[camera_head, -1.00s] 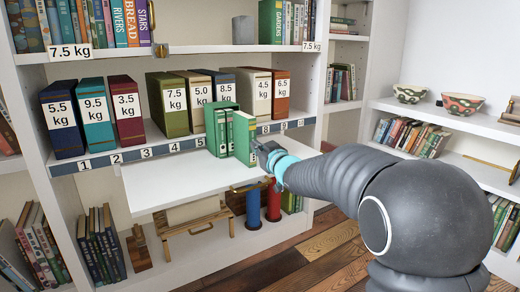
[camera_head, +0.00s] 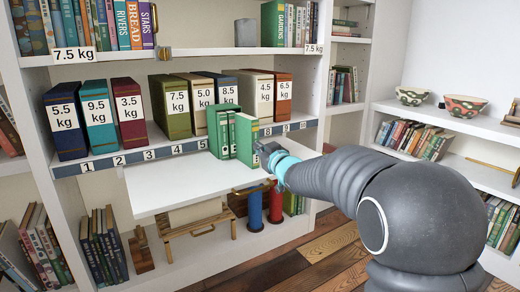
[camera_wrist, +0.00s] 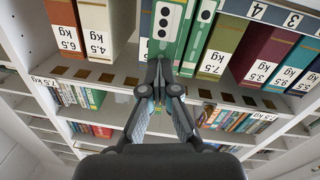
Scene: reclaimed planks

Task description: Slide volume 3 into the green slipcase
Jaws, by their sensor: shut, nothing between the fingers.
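A green volume with three dots on its spine label (camera_wrist: 163,22) stands upright at the middle of the wrist view. It shows in the head view (camera_head: 246,138) sticking out forward past its green neighbours. A second green spine with dots (camera_wrist: 205,14) stands beside it. A green block (camera_head: 218,132) stands to its left in the head view; I cannot tell which part is slipcase and which is volume. My gripper (camera_head: 262,148) is shut and empty, its fingertips (camera_wrist: 159,72) close in front of the three-dot spine. Contact cannot be told.
Several coloured binders with kg labels, such as an olive one (camera_head: 171,115) and a cream one (camera_head: 255,90), fill the numbered shelf. A white pull-out board (camera_head: 165,190) juts out below, largely clear. A wooden stool (camera_head: 196,222) and red and blue cylinders stand lower down.

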